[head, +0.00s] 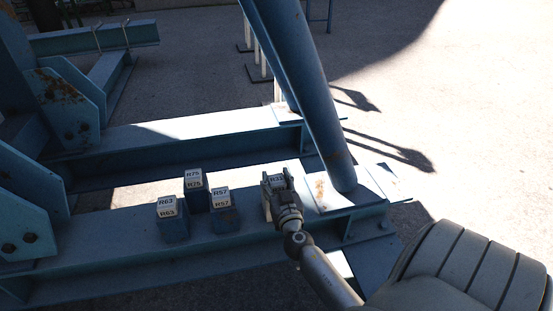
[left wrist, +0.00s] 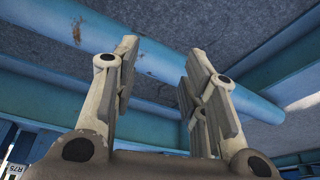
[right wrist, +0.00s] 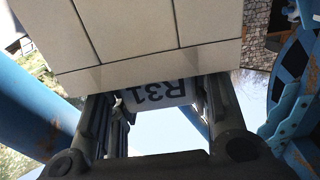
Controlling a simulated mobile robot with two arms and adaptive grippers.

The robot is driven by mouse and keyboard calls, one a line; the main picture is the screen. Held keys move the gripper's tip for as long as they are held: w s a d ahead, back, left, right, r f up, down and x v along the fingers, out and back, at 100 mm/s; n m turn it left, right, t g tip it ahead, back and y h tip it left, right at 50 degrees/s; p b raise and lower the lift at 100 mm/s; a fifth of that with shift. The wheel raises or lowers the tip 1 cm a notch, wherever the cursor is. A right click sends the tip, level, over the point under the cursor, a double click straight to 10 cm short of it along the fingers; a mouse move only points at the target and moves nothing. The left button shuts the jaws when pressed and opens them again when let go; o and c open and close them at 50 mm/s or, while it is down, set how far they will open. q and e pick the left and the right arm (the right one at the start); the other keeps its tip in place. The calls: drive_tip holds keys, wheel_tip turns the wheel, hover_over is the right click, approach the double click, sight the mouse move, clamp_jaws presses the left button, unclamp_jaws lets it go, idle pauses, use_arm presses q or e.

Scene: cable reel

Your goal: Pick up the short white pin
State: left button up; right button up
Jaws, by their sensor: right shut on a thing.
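No short white pin can be made out for certain. My right gripper (head: 277,185) is at the blue beam, shut on a block labelled R31 (head: 276,180). In the right wrist view the R31 label (right wrist: 158,92) shows upside down between the two fingers of my right gripper (right wrist: 160,105). Whether the block touches the beam is unclear. My left gripper (left wrist: 160,58) shows only in its own wrist view, open and empty, with blue beams behind it.
Labelled blocks R63 (head: 172,220), R75 (head: 194,190) and R57 (head: 223,210) stand on the blue beam (head: 110,250), left of my right gripper. A thick blue post (head: 318,100) rises close to its right. Upright white posts (head: 263,60) stand behind.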

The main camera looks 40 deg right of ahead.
drive_tip(key=shift+r, duration=0.15)
drive_tip(key=shift+r+p, duration=0.4)
drive_tip(key=shift+r, duration=0.05)
drive_tip(key=shift+r+p, duration=0.6)
drive_tip(key=shift+r, duration=0.35)
wheel_tip(320, 180, up, 3)
drive_tip(key=shift+f+p, duration=0.1)
drive_tip(key=shift+p, duration=0.85)
wheel_tip(320, 180, up, 3)
drive_tip(key=shift+r+p, duration=0.15)
drive_tip(key=shift+p, duration=0.9)
use_arm(q)
wheel_tip(320, 180, down, 16)
drive_tip(key=g, duration=0.1)
drive_tip(key=shift+d, duration=0.15)
use_arm(e)
drive_tip(key=shift+r, duration=0.5)
use_arm(q)
drive_tip(key=shift+r, duration=0.1)
drive_tip(key=shift+p, duration=0.45)
use_arm(e)
drive_tip(key=shift+r, duration=0.2)
